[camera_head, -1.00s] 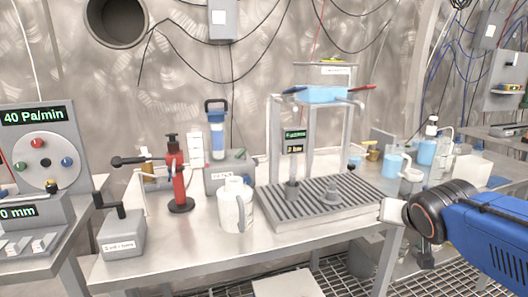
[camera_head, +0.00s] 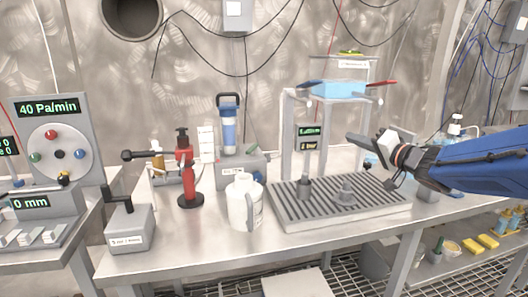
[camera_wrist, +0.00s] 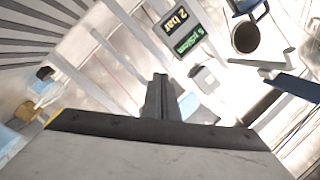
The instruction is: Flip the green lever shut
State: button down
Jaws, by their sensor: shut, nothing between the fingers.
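A small green piece (camera_head: 349,52) lies on top of the raised rear shelf of the metal rack; at this size I cannot tell its position or whether it is the lever. Another small green bar appeared on the grey filter box (camera_head: 240,172) in the earlier head view; it is hard to make out now. My gripper (camera_head: 352,138) is shut and empty, in front of the rack's right side, below the green piece and apart from it. In the wrist view my shut fingers (camera_wrist: 162,97) point towards the rack's pale posts. No green lever is clear there.
The rack carries a light blue tank (camera_head: 338,90) with a blue handle (camera_head: 308,84) and a red handle (camera_head: 380,83) at its sides. A slatted tray (camera_head: 325,210) lies below. A white jug (camera_head: 243,205) and a red pump (camera_head: 185,165) stand to the left.

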aim_at(253, 149)
jog(key=s+a+f+g+y, duration=0.4)
jog(key=g+y, duration=0.4)
jog(key=g, duration=0.2)
jog(key=shift+s+a+f+n, duration=0.35)
jog(key=shift+s+f+n, duration=0.05)
jog(key=shift+f, duration=0.05)
jog(key=x, duration=2.4)
jog(key=shift+s+a, duration=0.1)
jog(key=shift+s, duration=0.1)
